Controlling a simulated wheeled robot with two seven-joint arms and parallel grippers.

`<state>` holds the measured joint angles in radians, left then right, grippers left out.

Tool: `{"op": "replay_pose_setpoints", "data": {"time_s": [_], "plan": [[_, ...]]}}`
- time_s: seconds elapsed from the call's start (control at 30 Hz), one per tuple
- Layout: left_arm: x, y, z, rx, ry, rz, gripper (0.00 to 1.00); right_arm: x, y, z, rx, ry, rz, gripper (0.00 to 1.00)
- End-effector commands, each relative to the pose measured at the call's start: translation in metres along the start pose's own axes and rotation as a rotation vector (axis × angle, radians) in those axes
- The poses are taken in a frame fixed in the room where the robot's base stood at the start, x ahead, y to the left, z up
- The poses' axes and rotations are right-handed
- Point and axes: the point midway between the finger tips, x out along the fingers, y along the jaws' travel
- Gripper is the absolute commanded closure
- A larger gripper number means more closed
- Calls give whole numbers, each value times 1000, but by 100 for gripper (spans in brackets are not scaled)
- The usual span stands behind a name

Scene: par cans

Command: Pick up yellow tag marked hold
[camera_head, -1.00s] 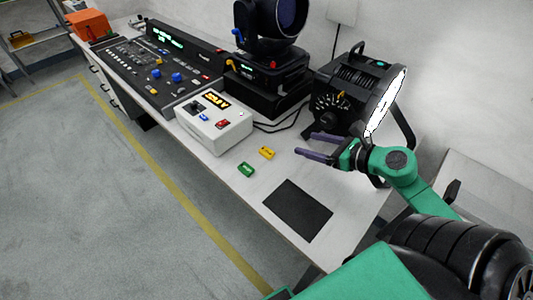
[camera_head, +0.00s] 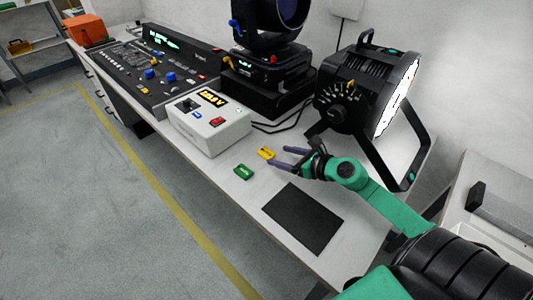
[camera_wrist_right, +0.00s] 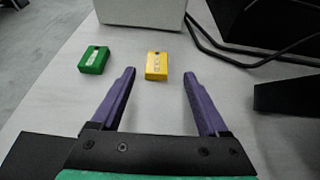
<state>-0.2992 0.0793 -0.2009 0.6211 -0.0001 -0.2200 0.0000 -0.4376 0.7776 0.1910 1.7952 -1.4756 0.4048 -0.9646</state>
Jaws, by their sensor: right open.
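The yellow tag (camera_head: 266,153) lies on the white bench top, in front of the white control box. In the right wrist view the yellow tag (camera_wrist_right: 157,66) lies just beyond my fingertips, roughly centred between them; its marking is too small to read. My right gripper (camera_head: 283,160) is open and empty, its purple fingers pointing at the tag. In the right wrist view the open fingers (camera_wrist_right: 158,74) spread on both sides of the line to the tag. A green tag (camera_head: 243,171) lies beside the yellow one, and also shows in the right wrist view (camera_wrist_right: 94,60). My left gripper is not in view.
The white control box (camera_head: 210,125) stands behind the tags, with black cables (camera_head: 277,125) to its right. A black lamp (camera_head: 352,95) stands behind my right arm. A black mat (camera_head: 303,218) lies near the front. Bench top around the tags is clear.

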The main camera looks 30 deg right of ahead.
Motion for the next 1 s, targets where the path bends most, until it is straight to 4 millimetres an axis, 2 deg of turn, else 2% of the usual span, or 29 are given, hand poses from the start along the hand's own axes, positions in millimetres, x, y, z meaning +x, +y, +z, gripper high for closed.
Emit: {"op": "replay_pose_setpoints", "data": {"time_s": [0.13, 0.23, 0.5, 0.67, 0.7, 1.0], "plan": [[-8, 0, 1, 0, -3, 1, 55, 24, 5, 5, 1, -4, 0, 22], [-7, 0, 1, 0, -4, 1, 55, 40, 4, 2, 2, -3, -1, 22], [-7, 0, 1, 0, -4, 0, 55, 45, 5, 0, 0, 1, 1, 22], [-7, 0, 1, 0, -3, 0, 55, 45, 5, 1, 0, 0, 1, 84], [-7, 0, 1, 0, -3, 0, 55, 45, 5, 1, 0, 0, 1, 99], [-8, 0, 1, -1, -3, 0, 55, 44, 4, 2, 0, 0, 1, 100]]}}
